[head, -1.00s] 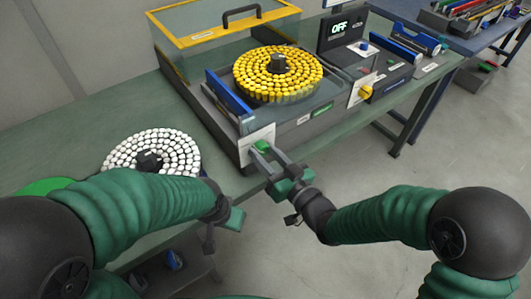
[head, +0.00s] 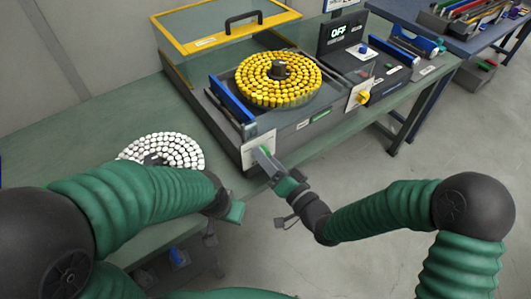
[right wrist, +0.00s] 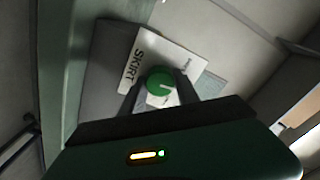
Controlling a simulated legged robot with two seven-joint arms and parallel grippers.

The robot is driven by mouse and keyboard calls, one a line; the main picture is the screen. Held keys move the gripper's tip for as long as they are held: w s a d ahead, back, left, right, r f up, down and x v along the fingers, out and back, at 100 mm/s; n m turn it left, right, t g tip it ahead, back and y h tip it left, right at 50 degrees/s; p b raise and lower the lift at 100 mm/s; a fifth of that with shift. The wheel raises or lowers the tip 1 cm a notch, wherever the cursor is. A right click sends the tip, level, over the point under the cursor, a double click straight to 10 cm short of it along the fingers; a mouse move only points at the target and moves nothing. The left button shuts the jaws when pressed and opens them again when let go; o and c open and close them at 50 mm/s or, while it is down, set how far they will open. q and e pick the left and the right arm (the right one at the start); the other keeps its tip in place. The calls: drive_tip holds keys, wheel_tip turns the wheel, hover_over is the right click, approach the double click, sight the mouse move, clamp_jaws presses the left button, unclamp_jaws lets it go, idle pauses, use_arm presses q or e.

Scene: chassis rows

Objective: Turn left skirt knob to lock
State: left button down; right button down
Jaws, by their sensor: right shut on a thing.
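The left skirt knob is a round green knob (right wrist: 160,82) on a white plate marked SKIRT (right wrist: 140,60), seen in the right wrist view. In the head view the white plate (head: 254,152) is on the machine's front left corner, and my gripper mostly covers the knob. My right gripper (head: 266,158) is shut on the knob; in the right wrist view its two fingers (right wrist: 158,92) stand on either side of it. A pale pointer line shows on the knob's face. The lock wording is too small to read. My left gripper (head: 234,212) is near the table's front edge, its fingers not clearly seen.
The machine carries a tray of yellow caps (head: 262,97) and a yellow-framed clear cover (head: 190,50). A disc of white caps (head: 180,147) lies on the green table (head: 90,150) at left. A yellow knob (head: 363,97) and a display reading OFF (head: 338,32) are to the right.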

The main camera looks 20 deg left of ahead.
drive_tip(key=m+p, duration=0.4)
drive_tip(key=m, duration=0.6)
drive_tip(key=shift+d+f+p, duration=0.1)
drive_tip(key=shift+f+p, duration=0.05)
drive_tip(key=shift+p, duration=0.2)
drive_tip(key=shift+f+m, duration=0.1)
drive_tip(key=shift+m, duration=0.2)
drive_tip(key=c, duration=1.3)
unclamp_jaws()
drive_tip(key=o, duration=0.4)
drive_tip(key=shift+d, duration=0.1)
